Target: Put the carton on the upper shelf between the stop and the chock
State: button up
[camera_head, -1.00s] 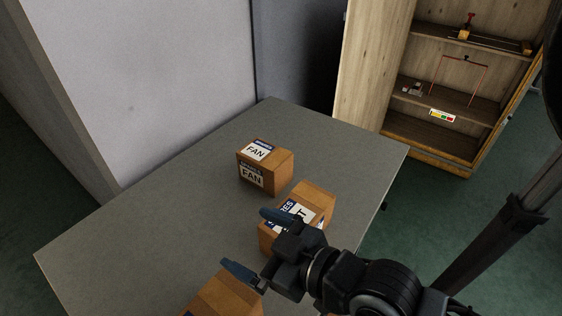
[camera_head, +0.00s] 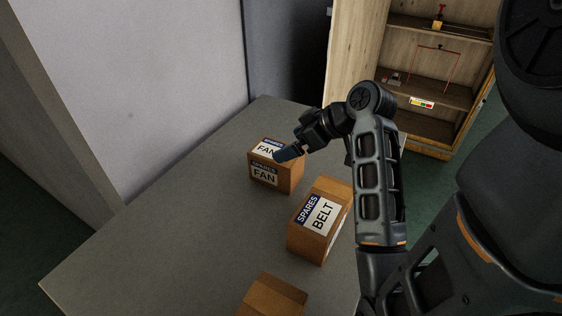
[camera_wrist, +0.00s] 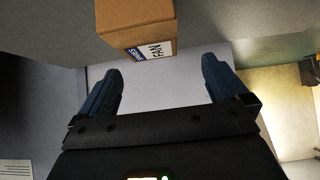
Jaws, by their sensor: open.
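A brown carton labelled FAN (camera_head: 264,173) stands on the grey table, toward its far end. It also shows in the wrist view (camera_wrist: 120,22), beyond the fingertips. My gripper (camera_head: 287,154) is open and empty at the FAN carton's upper right in the head view; whether it touches the carton I cannot tell. Both blue fingers show apart in the wrist view (camera_wrist: 160,66). The upper shelf (camera_head: 462,32) of the wooden cabinet bears a yellow block with a red top (camera_head: 438,20). Its right end is hidden behind my body.
The cabinet's middle shelf (camera_head: 445,92) has a red wire frame and a coloured label. A pale wall borders the table's left.

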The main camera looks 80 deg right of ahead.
aim_at(277, 165)
jog(key=w+d+f, duration=0.2)
jog(key=f, duration=0.1)
jog(key=w+f+p, duration=0.1)
jog(key=f, duration=0.1)
jog(key=shift+w+d+f, duration=0.2)
jog(key=shift+d, duration=0.2)
jog(key=shift+c, duration=0.2)
jog(key=c, duration=1.7)
